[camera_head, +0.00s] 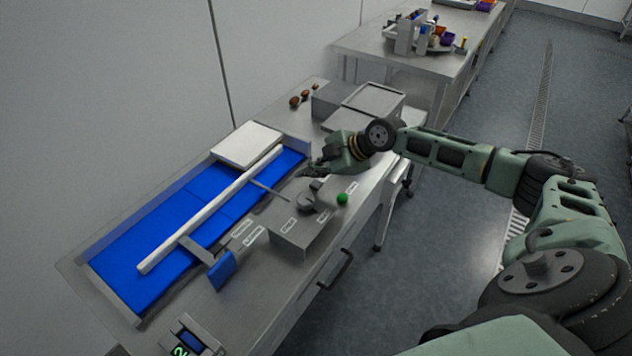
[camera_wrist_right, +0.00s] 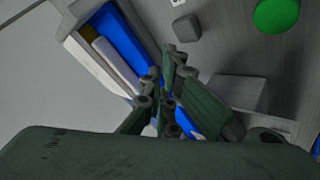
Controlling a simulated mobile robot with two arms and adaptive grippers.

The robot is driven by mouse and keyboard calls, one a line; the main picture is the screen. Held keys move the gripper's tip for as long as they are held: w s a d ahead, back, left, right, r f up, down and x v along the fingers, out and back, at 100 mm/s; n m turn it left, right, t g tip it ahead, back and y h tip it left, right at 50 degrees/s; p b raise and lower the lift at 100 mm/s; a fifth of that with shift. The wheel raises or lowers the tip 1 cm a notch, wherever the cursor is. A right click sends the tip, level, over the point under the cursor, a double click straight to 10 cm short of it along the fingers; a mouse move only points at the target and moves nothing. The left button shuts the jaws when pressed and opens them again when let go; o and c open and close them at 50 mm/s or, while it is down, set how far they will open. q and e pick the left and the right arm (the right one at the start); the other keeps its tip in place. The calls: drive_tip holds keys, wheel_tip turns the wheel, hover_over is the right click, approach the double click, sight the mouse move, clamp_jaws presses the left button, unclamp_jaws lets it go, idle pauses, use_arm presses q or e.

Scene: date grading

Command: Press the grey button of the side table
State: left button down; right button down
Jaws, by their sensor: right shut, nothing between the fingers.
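In the right wrist view the grey button (camera_wrist_right: 186,28) is at the top, left of the large green button (camera_wrist_right: 276,14). In the right wrist view the fingertips (camera_wrist_right: 170,60) point up the picture toward the grey button, with a visible gap between. My left gripper is out of view.
A blue belt (camera_head: 165,235) with a long white bar (camera_head: 210,210) runs along the table. Grey trays (camera_head: 374,98) and several brown dates (camera_head: 305,93) are at the far end.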

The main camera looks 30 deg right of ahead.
wheel_tip(320, 180, up, 4)
drive_tip(key=shift+p, duration=1)
drive_tip(key=shift+s, duration=0.1)
